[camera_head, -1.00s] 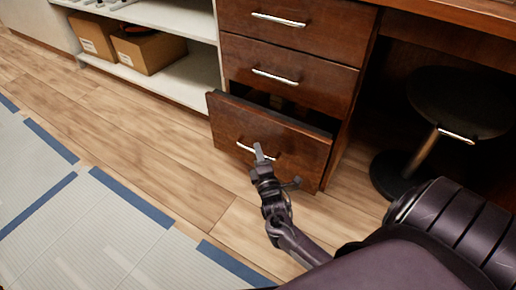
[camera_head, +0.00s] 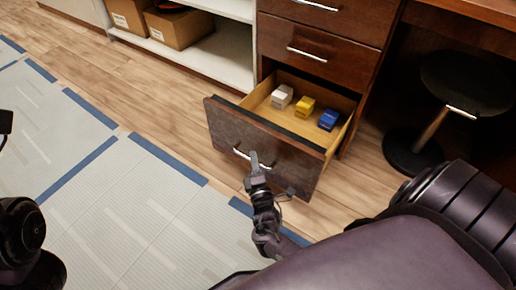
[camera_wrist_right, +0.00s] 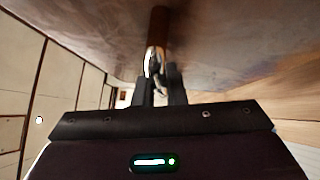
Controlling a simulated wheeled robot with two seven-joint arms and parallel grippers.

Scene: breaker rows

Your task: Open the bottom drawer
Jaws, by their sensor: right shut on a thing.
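The bottom drawer (camera_head: 225,115) of the dark wood cabinet is pulled well out in the head view. Its inside shows a white box (camera_head: 282,96), a yellow box (camera_head: 305,106) and a blue box (camera_head: 328,119). My right gripper (camera_head: 255,161) is at the drawer front, shut on the metal bar handle (camera_head: 240,153). The right wrist view shows the fingers (camera_wrist_right: 160,85) around the handle (camera_wrist_right: 153,62), close to the drawer front. At the left edge of the head view, dark parts of my left arm show, but its fingertips cannot be made out.
The two drawers above, one with a handle (camera_head: 306,54), are closed. A black stool (camera_head: 465,88) stands right of the cabinet. A white shelf (camera_head: 222,62) with cardboard boxes (camera_head: 180,27) is at the left. The floor in front of the drawer is clear on the left.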

